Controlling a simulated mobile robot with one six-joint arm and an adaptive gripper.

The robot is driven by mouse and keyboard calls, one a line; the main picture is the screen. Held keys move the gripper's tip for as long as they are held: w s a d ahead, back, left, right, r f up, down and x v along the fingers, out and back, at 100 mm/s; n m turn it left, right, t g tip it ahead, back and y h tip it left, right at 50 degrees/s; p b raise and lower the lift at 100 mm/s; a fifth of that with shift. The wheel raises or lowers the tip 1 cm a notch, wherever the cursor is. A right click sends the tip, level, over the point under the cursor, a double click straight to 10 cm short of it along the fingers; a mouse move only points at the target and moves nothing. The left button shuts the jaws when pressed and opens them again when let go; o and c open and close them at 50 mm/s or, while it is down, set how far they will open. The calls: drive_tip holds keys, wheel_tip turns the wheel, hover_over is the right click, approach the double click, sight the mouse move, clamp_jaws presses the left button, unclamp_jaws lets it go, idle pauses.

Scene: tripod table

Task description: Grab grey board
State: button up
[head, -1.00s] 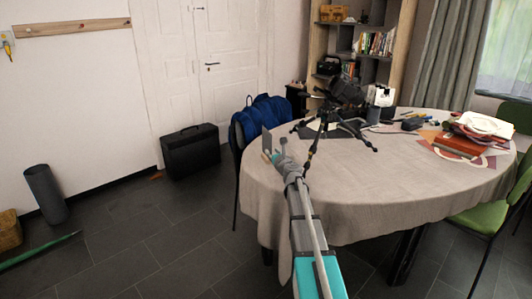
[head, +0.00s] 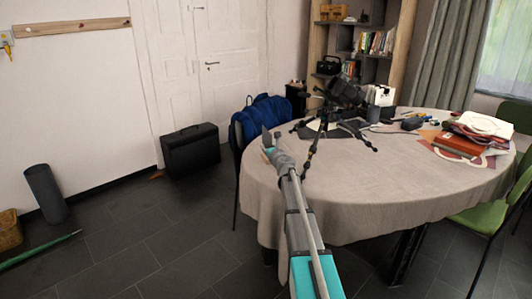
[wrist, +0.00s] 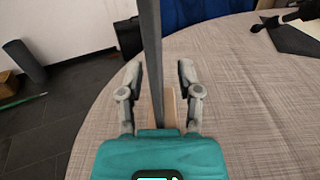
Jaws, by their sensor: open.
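A thin grey board (wrist: 150,40) stands upright near the table's rounded edge. In the wrist view I see it nearly edge-on, as a tall dark strip rising out of the top of the picture. A pale wooden piece (wrist: 168,104) shows low beside it. My gripper (wrist: 158,70) is open, with one finger on each side of the board and a gap on both sides. In the head view the board (head: 265,138) is small and partly hidden by my gripper (head: 273,142).
The table (head: 350,190) has a beige cloth. A black tripod (head: 335,115) stands toward its back, on or beside a dark sheet (wrist: 295,40). Books and papers (head: 465,140) lie at the right. A blue-draped chair (head: 262,112) is just behind the board.

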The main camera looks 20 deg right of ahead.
sight(268, 140)
clamp_jaws()
drive_tip(key=shift+r, duration=0.15)
idle(0.4)
wheel_tip(268, 140, up, 3)
drive_tip(key=p, duration=0.3)
drive_tip(key=s+a+r+p, duration=0.2)
drive_tip(key=s+r+p, duration=0.7)
drive_tip(key=s, duration=0.4)
drive_tip(key=shift+s+a+r+p, duration=0.2)
drive_tip(key=shift+s+r+p, duration=0.2)
drive_tip(key=shift+p, duration=0.1)
